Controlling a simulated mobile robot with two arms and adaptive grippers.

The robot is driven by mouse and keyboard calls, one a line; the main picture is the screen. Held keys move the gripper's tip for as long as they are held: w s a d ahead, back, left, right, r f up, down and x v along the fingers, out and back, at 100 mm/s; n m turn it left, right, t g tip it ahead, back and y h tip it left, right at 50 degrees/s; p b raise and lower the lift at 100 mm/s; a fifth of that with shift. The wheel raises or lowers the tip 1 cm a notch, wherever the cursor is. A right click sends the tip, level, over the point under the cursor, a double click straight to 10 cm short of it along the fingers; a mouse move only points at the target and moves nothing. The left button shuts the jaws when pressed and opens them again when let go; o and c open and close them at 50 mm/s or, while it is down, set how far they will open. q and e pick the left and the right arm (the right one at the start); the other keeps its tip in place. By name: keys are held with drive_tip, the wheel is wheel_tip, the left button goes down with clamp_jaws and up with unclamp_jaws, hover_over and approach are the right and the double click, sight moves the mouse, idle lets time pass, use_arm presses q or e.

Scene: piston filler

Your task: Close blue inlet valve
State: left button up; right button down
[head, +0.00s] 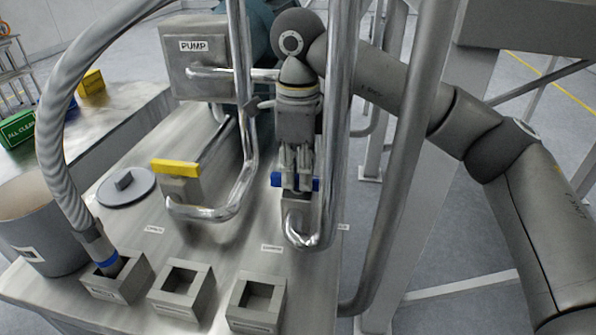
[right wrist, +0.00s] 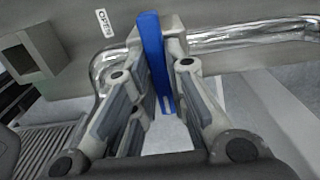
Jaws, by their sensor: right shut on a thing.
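The blue valve handle (head: 276,180) sits on the valve at the right side of the metal bench top, above a bent steel pipe. In the head view it lies left to right, with blue ends showing on both sides of my fingers. My right gripper (head: 296,178) comes down from above and is shut on it. In the right wrist view the blue handle (right wrist: 151,50) stands between the two fingers of the right gripper (right wrist: 157,85). The fingers hide the handle's middle in the head view. My left gripper is not in view.
A yellow valve handle (head: 174,167) stands to the left, by another bent pipe. Upright steel pipes (head: 340,120) pass close to my right arm. Square sockets (head: 256,301) line the front; a ribbed hose (head: 62,105) ends in the left one. A pump box (head: 196,70) stands behind.

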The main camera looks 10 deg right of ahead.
sight(298, 176)
drive_tip(key=shift+r, duration=0.1)
drive_tip(key=c, duration=1.4)
unclamp_jaws()
drive_tip(key=shift+c, duration=0.2)
wheel_tip(298, 176, up, 12)
